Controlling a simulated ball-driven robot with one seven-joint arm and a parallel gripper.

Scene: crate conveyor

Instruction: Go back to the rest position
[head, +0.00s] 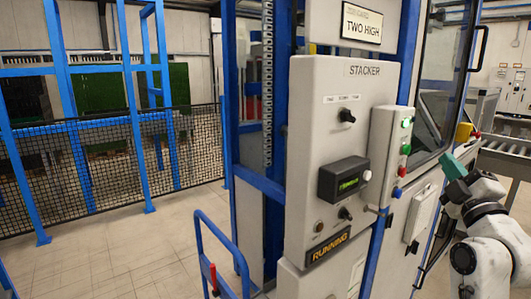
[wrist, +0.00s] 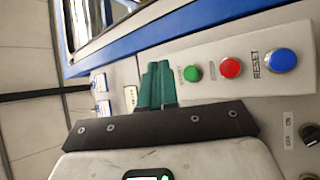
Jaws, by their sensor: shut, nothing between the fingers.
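My gripper (head: 453,167) is at the right of the head view, in front of the machine's glazed door side and to the right of the button box. Its teal fingers are together and empty. In the wrist view the shut fingers (wrist: 157,84) point up the picture, beside the button box (wrist: 262,82). The green button (wrist: 192,73) is just right of the fingertips, then the red button (wrist: 230,68) and the blue RESET button (wrist: 281,61). I cannot tell the exact gap to the box, but no button is covered.
The grey STACKER panel (head: 345,90) carries knobs, a small display (head: 344,180) and a RUNNING sign (head: 328,246). A blue handrail (head: 222,240) stands in front. A conveyor (head: 503,148) lies at the right. Mesh fencing (head: 100,165) stands at the left, with open floor (head: 120,255) before it.

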